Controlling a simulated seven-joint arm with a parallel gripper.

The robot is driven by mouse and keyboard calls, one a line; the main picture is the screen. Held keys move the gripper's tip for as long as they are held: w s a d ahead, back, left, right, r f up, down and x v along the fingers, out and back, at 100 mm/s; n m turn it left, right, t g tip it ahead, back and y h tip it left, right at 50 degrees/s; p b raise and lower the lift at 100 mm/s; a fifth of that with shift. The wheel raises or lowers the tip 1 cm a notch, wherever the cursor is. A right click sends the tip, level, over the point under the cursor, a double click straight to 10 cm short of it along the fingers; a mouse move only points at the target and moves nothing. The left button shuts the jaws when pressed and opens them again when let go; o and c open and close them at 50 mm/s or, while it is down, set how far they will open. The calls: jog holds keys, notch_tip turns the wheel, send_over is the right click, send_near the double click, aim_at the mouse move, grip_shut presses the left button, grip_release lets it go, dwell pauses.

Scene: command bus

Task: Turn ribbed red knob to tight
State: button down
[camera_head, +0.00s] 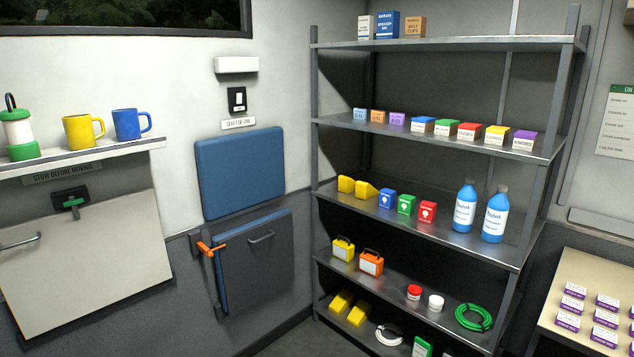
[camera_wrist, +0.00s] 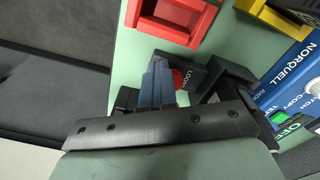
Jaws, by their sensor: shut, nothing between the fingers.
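In the wrist view, my gripper (camera_wrist: 160,64) appears as two blue-grey fingers close together, shut and empty. A small patch of red (camera_wrist: 179,79) shows right beside the fingers, next to a dark plate with white lettering that seems to start "LOO". This looks like part of the ribbed red knob, but the fingers hide most of it and its ribs do not show. I cannot tell whether the fingers touch it or which way it is turned. The head view shows neither my gripper nor the knob.
In the wrist view, a red open-fronted housing (camera_wrist: 172,20) stands above the fingers, with a black housing (camera_wrist: 232,78) to the right. A blue NORQUELL unit (camera_wrist: 293,85) is farther right. A dark bolted bar (camera_wrist: 165,126) crosses below. The head view shows a stocked metal shelf (camera_head: 440,235).

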jog(key=shift+s+a+f, duration=0.1)
jog(key=shift+s+f, duration=0.2)
jog(key=shift+s, duration=0.3)
jog(key=shift+s+a+f, duration=0.1)
jog(key=shift+s+f, duration=0.15)
jog(key=shift+s, duration=0.3)
jog(key=shift+s+a, duration=0.1)
jog(key=shift+s+d, duration=0.15)
jog(key=shift+d, duration=0.3)
jog(key=shift+r, duration=0.25)
jog(key=r, duration=0.5)
jog(key=shift+w+a+r, duration=0.15)
jog(key=shift+w+r, duration=0.1)
jog(key=shift+r, duration=0.1)
jog(key=shift+w, duration=0.1)
